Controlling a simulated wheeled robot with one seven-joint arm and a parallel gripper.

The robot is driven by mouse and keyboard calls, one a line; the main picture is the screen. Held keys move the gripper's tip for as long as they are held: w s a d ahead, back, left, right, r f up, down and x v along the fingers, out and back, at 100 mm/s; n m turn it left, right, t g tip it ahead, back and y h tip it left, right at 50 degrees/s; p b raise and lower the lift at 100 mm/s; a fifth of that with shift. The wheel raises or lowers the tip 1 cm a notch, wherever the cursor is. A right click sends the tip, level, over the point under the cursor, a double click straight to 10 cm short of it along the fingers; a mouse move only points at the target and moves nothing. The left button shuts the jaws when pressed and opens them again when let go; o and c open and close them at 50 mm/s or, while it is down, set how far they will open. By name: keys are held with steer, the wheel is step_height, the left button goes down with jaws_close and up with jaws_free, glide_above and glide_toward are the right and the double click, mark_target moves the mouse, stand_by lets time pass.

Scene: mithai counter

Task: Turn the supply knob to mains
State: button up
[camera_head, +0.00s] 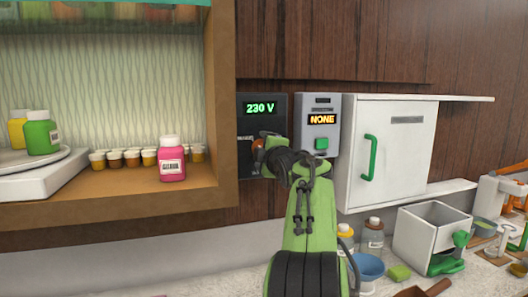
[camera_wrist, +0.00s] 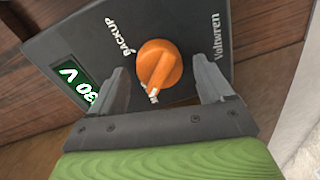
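The orange supply knob (camera_wrist: 158,66) sits on a dark panel (camera_wrist: 185,20) and fills the middle of the wrist view. A "BACKUP" label is readable at its upper left. Another white label just below the knob is mostly hidden. My gripper (camera_wrist: 161,70) is open, with one finger on each side of the knob and a visible gap on both sides. In the head view, my gripper (camera_head: 266,158) is at the lower part of the panel (camera_head: 280,103) and hides most of the knob. The panel's green display (camera_head: 260,108) reads 230 V.
A grey box (camera_head: 321,122) with a "NONE" display and green button is just right of the panel. A white cabinet (camera_head: 392,145) with a green handle stands farther right. A wooden display case (camera_head: 222,100) with jars borders the left. Bottles and bowls line the counter below.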

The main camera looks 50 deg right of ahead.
steer(key=shift+s, duration=0.1)
steer(key=b+v, duration=0.3)
steer(key=v, duration=1.2)
steer(key=shift+s+a, duration=0.25)
